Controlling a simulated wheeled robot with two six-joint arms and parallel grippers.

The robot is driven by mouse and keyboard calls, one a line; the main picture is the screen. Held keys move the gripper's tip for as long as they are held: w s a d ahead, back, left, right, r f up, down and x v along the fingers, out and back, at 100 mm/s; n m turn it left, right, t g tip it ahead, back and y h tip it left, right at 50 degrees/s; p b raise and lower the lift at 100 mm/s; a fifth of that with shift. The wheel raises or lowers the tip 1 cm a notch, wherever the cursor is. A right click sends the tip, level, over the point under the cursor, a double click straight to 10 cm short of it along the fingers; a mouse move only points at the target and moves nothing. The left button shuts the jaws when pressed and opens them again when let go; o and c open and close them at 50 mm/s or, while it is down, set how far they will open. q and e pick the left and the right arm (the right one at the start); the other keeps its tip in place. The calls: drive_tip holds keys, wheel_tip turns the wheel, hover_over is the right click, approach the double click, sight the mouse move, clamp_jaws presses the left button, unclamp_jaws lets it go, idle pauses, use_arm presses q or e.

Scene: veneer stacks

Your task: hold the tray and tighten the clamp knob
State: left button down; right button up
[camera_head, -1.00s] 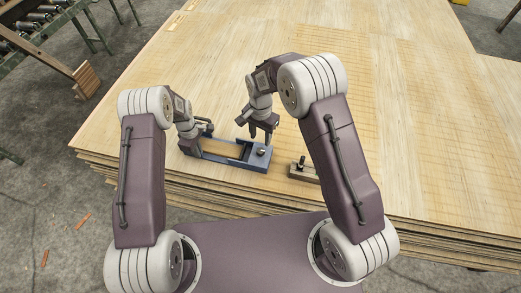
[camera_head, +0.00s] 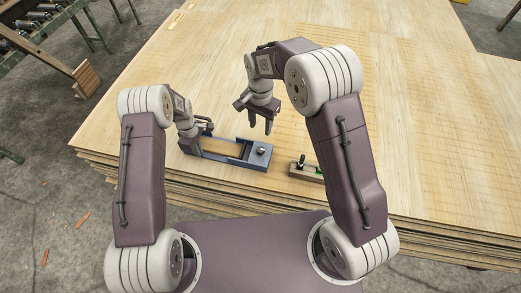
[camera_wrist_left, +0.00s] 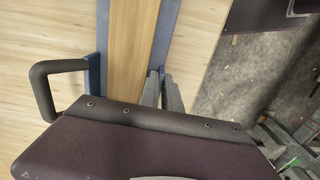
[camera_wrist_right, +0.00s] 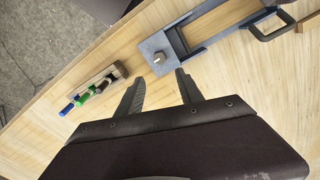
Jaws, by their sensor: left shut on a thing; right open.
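A blue tray (camera_head: 228,160) with a wooden strip inside lies on the stacked veneer sheets, left of centre. The clamp knob (camera_head: 261,150) is a small dark metal piece at the tray's right end; it also shows in the right wrist view (camera_wrist_right: 159,58). My left gripper (camera_head: 190,150) is shut on the tray at its left end; in the left wrist view the fingers (camera_wrist_left: 160,88) are at the tray's side wall. My right gripper (camera_head: 259,130) is open and empty, raised above the veneer behind the knob. In the right wrist view its fingers (camera_wrist_right: 163,90) are spread, apart from the knob.
A small wooden rack (camera_head: 304,170) with green, blue and dark items stands right of the tray near the stack's front edge; it also shows in the right wrist view (camera_wrist_right: 100,84). The veneer stack (camera_head: 400,120) is clear behind and to the right.

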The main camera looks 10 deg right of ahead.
use_arm(q)
drive_tip(key=c, duration=1.5)
unclamp_jaws()
use_arm(e)
wheel_tip(320, 180, up, 6)
drive_tip(key=shift+f, duration=0.2)
use_arm(q)
wheel_tip(320, 180, up, 19)
drive_tip(key=p, duration=0.6)
use_arm(e)
wheel_tip(320, 180, up, 6)
drive_tip(key=shift+r, duration=0.25)
